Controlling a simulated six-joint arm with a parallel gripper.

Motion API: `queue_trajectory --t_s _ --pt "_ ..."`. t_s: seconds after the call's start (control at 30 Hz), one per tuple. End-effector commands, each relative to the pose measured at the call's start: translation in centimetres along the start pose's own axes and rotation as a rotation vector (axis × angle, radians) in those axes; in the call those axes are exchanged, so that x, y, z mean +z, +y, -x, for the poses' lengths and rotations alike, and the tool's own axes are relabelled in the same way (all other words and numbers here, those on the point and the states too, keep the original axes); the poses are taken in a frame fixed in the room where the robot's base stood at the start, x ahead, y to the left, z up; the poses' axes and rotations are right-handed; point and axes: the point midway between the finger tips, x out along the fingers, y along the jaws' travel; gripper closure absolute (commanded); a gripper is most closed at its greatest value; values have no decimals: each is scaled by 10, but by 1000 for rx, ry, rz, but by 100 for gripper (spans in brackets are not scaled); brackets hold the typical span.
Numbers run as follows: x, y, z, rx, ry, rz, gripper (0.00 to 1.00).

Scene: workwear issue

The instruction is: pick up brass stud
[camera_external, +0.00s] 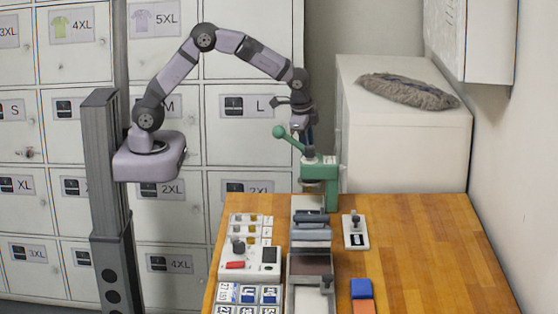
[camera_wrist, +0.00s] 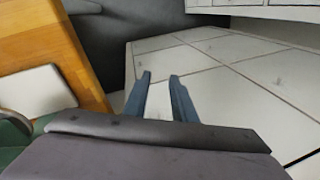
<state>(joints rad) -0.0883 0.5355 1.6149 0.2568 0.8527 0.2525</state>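Small brass-coloured pieces (camera_external: 252,218) sit in a white tray (camera_external: 233,224) at the left side of the wooden table in the external view. They are too small to tell which is the brass stud. None of them shows in the wrist view. My gripper (camera_external: 309,142) is up at the far end of the table, just above or behind the green press, away from the tray. In the wrist view my gripper (camera_wrist: 161,80) has two blue-grey fingers apart with nothing between them; pale panels lie beyond.
The green hand press (camera_external: 320,172) with a ball-ended lever stands close by my gripper. A white device with a red part (camera_external: 235,265), dark rollers (camera_external: 312,222), a small switch plate (camera_external: 356,240) and blue (camera_external: 361,288) and orange blocks (camera_external: 362,307) stand on the table. Its right side is clear.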

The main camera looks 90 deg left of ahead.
Motion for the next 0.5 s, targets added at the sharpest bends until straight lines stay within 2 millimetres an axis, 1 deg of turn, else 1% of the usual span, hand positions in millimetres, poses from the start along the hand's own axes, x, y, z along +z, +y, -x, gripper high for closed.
queue_trajectory --t_s 0.03,0.2,0.27,0.37,0.4,0.43,0.47,0.5 --pt "-12 -5 37 -10 26 -27 76" --pt "-41 -9 97 -38 95 -108 76" --pt "-51 -8 118 -47 120 -136 76" --pt "-71 -1 155 -64 170 -195 76" --pt "-83 9 174 -72 201 -234 76" --pt "-94 23 187 -77 230 -273 76" --pt "-102 37 190 -79 252 -305 76" --pt "-110 58 193 -80 280 -344 76"
